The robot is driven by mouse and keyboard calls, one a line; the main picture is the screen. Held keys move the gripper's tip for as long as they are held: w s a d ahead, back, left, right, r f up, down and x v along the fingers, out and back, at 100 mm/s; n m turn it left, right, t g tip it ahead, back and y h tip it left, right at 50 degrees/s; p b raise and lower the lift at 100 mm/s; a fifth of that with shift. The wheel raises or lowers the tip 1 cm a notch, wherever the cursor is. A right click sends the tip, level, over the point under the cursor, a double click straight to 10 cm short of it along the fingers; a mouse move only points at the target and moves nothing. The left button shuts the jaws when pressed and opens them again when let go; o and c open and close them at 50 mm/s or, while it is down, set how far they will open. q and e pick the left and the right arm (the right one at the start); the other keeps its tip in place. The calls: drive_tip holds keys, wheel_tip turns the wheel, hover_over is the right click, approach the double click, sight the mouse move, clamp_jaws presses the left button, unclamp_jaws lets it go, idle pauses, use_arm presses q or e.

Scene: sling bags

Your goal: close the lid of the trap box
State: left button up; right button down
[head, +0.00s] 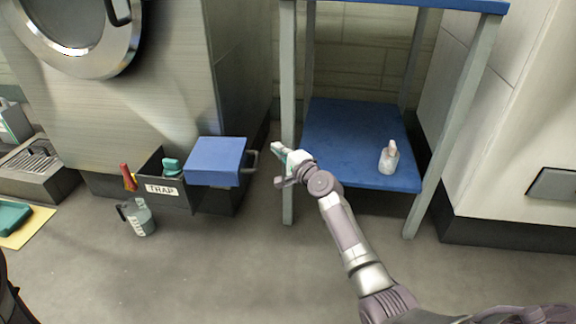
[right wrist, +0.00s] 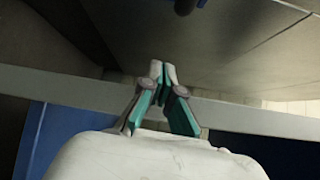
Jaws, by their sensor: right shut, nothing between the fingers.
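The trap box (head: 165,191) is a dark box with a TRAP label, standing low against the machine at left in the head view. Its left part is open, with a red-handled item (head: 128,177) and a teal-topped bottle (head: 172,167) showing there. The blue lid (head: 215,160) lies to the right of the opening, with a dark handle (head: 250,161) on its right side. My right gripper (head: 276,164) is a little right of the handle, apart from it. Its teal fingers (right wrist: 162,75) meet at the tips and are empty in the right wrist view. My left gripper is out of view.
A grey-legged rack with a blue shelf (head: 345,130) stands close behind my right gripper; a white bottle (head: 389,158) is on it. A grey jug (head: 139,217) stands on the floor before the box. The floor (head: 230,270) in front is clear.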

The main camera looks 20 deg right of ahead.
drive_tip(key=shift+s+a+r, duration=0.1)
drive_tip(key=shift+s+a, duration=0.15)
drive_tip(key=shift+a, duration=0.7)
drive_tip(key=shift+s+a+r, duration=0.1)
drive_tip(key=shift+s+a, duration=0.1)
drive_tip(key=shift+a, duration=0.7)
